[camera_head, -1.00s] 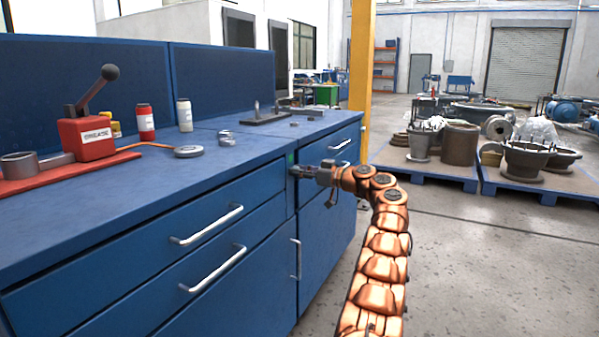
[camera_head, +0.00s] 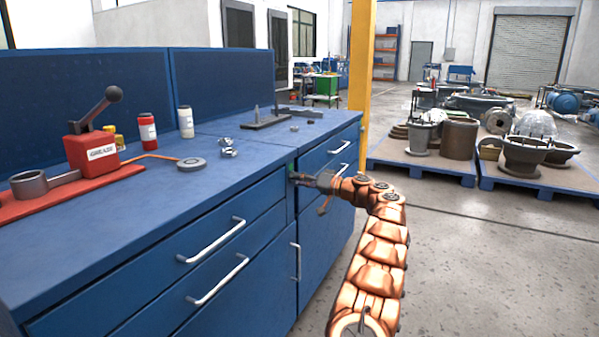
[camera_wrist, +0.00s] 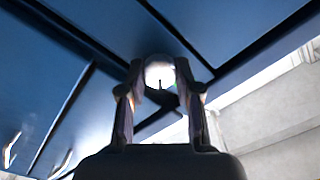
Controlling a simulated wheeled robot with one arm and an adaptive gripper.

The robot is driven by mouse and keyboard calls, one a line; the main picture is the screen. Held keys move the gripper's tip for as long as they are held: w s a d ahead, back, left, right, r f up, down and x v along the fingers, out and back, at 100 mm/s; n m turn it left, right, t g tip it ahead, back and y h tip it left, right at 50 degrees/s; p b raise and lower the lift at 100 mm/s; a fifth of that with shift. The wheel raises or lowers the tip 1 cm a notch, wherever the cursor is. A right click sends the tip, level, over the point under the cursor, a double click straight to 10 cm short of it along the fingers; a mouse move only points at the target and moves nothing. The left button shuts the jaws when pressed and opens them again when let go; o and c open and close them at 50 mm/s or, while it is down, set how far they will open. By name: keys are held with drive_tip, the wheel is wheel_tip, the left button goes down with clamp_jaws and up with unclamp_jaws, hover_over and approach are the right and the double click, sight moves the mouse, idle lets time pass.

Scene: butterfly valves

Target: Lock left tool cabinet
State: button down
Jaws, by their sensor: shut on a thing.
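The blue tool cabinet (camera_head: 150,285) fills the left of the head view, with drawers and silver bar handles. A narrow upright panel (camera_head: 291,205) separates its left drawers from the right section. A small green mark (camera_head: 291,167) shows high on this panel. My gripper (camera_head: 297,178) is at the panel, just below the green mark. In the wrist view, the fingers of my gripper (camera_wrist: 160,85) are shut on a bright round lock part (camera_wrist: 159,73) with a dark slot-like mark. The fingers hide part of it, and I cannot tell its turned position.
A yellow post (camera_head: 361,70) stands behind the cabinet. Pallets (camera_head: 425,168) stand at the right. Floor at lower right is clear.

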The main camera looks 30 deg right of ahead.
drive_tip(key=m+p, duration=0.7)
drive_tip(key=m, duration=0.1)
drive_tip(key=shift+d+m, duration=0.1)
drive_tip(key=shift+m, duration=0.3)
drive_tip(key=shift+f, duration=0.1)
drive_tip(key=c, duration=0.8)
unclamp_jaws()
drive_tip(key=v, duration=1.2)
drive_tip(key=shift+f, duration=0.1)
